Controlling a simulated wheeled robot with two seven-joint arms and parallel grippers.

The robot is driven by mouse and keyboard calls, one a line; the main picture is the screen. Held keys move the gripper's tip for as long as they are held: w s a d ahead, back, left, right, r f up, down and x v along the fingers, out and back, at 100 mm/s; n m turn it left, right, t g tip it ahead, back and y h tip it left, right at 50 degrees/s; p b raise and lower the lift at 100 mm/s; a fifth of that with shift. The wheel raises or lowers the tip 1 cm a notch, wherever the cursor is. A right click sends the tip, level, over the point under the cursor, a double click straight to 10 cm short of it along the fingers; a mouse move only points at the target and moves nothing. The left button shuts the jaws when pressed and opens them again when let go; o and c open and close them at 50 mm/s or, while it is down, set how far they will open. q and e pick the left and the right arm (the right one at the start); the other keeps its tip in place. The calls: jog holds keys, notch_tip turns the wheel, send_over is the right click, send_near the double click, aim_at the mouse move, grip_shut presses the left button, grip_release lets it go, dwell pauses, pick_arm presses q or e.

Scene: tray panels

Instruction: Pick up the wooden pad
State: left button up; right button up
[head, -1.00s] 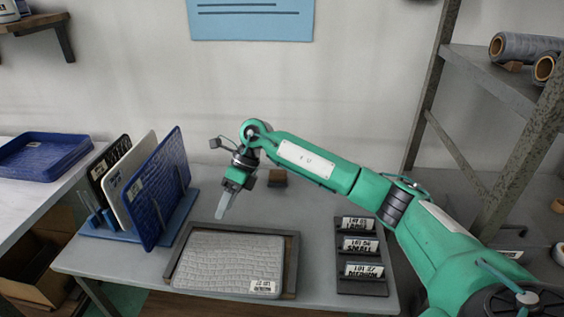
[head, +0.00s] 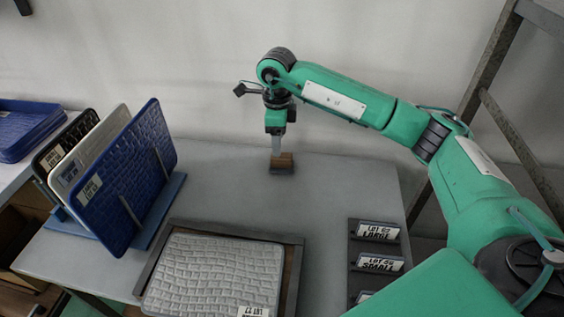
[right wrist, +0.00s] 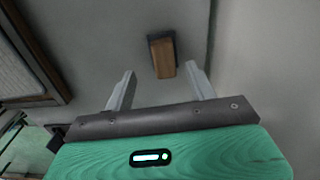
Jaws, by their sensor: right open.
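The wooden pad (head: 286,159) is a small brown block with a dark base, at the back of the grey table. In the right wrist view the wooden pad (right wrist: 163,57) lies beyond the fingertips, nearer the right finger, with its dark part at the far end. My right gripper (head: 276,150) points down at the pad in the head view, and its fingers overlap the pad's left part there. In the right wrist view the right gripper (right wrist: 160,75) is open with nothing between its fingers. My left gripper is not in view.
A framed tray with a grey textured panel (head: 215,275) lies at the front. A blue rack (head: 165,210) with upright panels stands left. A dark label holder (head: 366,255) stands right. A metal shelf post (head: 488,65) rises at the right. The table around the pad is clear.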

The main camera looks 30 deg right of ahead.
aim_at(282, 155)
jog(key=shift+d+f, duration=0.1)
jog(key=shift+f, duration=0.85)
jog(key=f, duration=0.2)
jog(key=d+f, duration=0.1)
jog(key=f, duration=0.1)
jog(key=shift+s+f, duration=0.1)
jog(key=shift+f, duration=0.4)
jog(key=c, duration=1.1)
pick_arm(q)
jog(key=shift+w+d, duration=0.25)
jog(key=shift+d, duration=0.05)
pick_arm(e)
jog(key=shift+r, duration=0.1)
